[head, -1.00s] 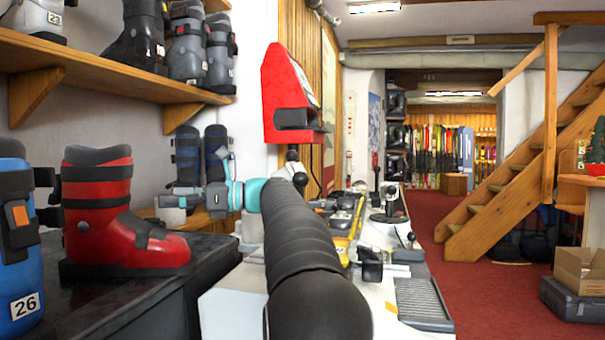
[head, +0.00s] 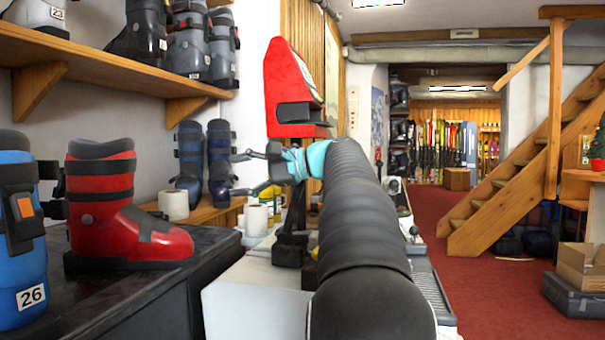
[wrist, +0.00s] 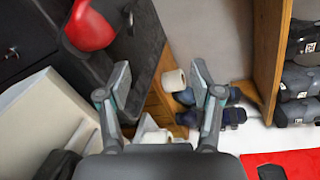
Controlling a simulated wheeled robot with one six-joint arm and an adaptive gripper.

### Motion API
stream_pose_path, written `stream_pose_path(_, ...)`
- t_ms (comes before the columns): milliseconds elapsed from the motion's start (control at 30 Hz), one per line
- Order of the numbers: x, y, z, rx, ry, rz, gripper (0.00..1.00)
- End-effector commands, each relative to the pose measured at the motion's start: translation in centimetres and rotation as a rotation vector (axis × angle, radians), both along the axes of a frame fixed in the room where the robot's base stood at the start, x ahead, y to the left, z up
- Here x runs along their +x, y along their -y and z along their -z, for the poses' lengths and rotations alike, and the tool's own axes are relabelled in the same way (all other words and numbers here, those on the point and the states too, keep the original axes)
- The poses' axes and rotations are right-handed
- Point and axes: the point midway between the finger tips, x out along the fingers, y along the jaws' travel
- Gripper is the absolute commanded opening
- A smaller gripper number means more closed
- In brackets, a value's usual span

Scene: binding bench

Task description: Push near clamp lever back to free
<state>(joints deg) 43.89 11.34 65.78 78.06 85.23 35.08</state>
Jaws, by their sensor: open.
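A black upright fitting (head: 291,242) stands on the white bench left of my arm. My arm hides most of the bench between them, so I cannot tell how the near clamp lever stands. The gripper touches neither part.
A red boot (head: 120,215) and a blue boot (head: 20,240) stand on the dark counter (head: 150,285) at left. A white roll (head: 174,205) and dark blue boots (head: 220,160) are behind the gripper. The red machine head (head: 293,85) is close.

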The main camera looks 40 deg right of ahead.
Motion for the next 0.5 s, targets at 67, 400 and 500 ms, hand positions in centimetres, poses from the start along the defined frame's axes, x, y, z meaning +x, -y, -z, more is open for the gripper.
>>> stream_pose_path(67,-1.5,1.9,-0.6,-0.164,0.091,0.029,0.65)
stream_pose_path(400,-8.0,8.3,-2.7,-0.918,0.379,0.060,0.65)
stream_pose_path(500,-10.0,9.9,-3.4,-1.137,0.428,0.046,0.65)
